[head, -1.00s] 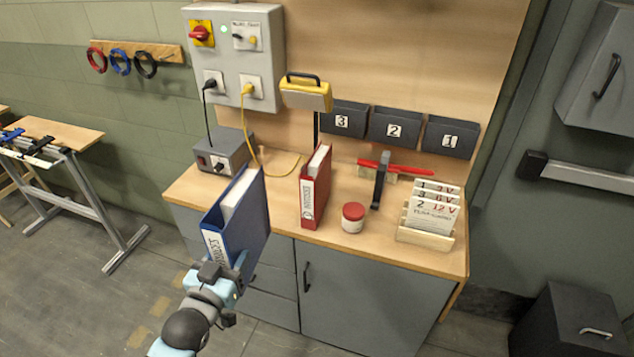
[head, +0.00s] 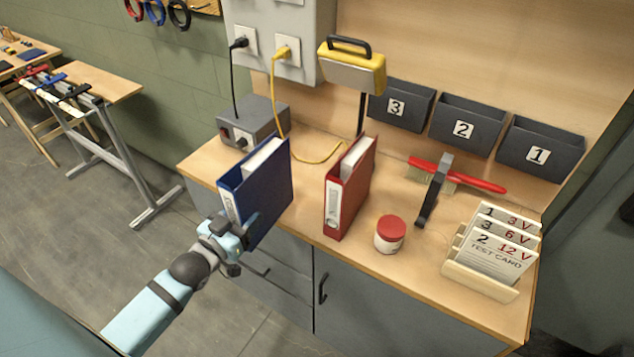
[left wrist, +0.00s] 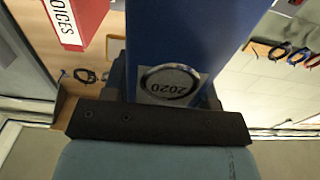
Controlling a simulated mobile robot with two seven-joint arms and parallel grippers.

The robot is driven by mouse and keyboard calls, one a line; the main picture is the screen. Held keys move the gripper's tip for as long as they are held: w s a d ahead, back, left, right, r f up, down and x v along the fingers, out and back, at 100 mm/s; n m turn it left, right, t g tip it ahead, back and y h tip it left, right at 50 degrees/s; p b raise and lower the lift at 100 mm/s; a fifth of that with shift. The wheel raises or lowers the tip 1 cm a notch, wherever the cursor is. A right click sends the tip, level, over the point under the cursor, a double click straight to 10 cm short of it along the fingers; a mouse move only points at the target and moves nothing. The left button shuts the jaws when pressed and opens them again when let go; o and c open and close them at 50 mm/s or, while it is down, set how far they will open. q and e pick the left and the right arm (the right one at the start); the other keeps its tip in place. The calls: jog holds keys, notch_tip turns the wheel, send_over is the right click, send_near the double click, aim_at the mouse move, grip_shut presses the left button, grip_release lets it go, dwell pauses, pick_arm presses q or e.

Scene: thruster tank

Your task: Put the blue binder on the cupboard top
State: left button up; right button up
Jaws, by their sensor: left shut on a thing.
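The blue binder (head: 262,193) is upright in my left gripper (head: 232,238), which is shut on the lower part of its spine. In the head view the binder shows in front of the left part of the cupboard top (head: 305,213); whether it touches the top I cannot tell. In the left wrist view the blue binder (left wrist: 190,35) fills the middle, with a 2020 label at the jaws. A red binder (head: 349,187) stands upright on the cupboard top, to the right of the blue one. My right gripper is not in view.
A grey power box (head: 255,122) with cables stands behind the blue binder. A red-lidded jar (head: 390,234), a clamp-like tool (head: 434,190) and a test card holder (head: 480,278) occupy the right side. Wall bins (head: 465,127) and a yellow lamp (head: 351,70) are behind.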

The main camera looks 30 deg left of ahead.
aim_at(287, 183)
pick_arm(q)
jog(key=w, duration=0.5)
jog(key=w+p, duration=0.1)
jog(key=w, duration=0.4)
jog(key=w+d, duration=0.1)
jog(key=w, duration=0.4)
jog(key=shift+w+r, duration=0.1)
jog(key=shift+r, duration=0.05)
jog(key=shift+w+d+f+p, duration=0.1)
jog(key=shift+w+f+p, duration=0.15)
jog(key=shift+f+p, duration=0.1)
jog(key=shift+f, duration=1.5)
jog(key=shift+f, duration=0.1)
jog(key=o, duration=1.2)
